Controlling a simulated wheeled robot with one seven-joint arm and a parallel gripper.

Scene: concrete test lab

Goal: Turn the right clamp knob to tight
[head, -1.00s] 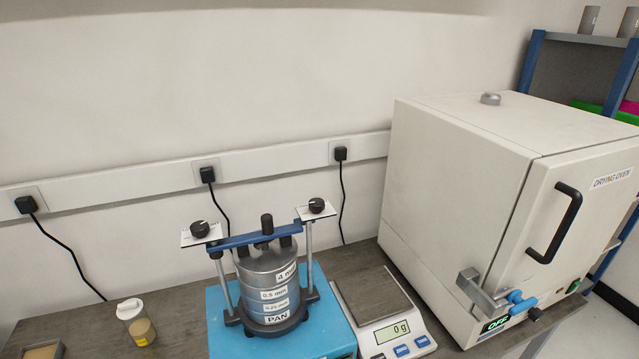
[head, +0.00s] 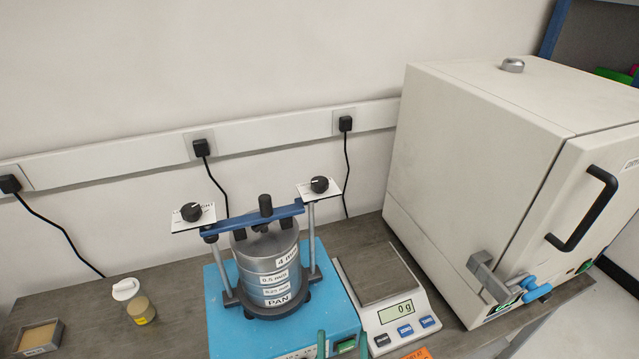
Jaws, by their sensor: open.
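The right clamp knob (head: 319,184) is black with a small white mark and sits on a white plate at the right end of the blue clamp bar (head: 255,219). The plate's print is too small to read. The left clamp knob (head: 191,211) sits on a similar plate at the other end. The bar lies across a grey sieve stack (head: 268,258) on a blue shaker base (head: 222,335). What look like the two green fingertips of my gripper (head: 342,344) show at the bottom edge, apart and empty, well below the right knob. The rest of the gripper is out of frame.
A balance (head: 401,314) reading 0 g stands right of the shaker, and a large drying oven (head: 480,170) stands beyond it. A small jar (head: 141,311) and a shallow box (head: 39,338) are at the left. Black cables hang along the wall behind.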

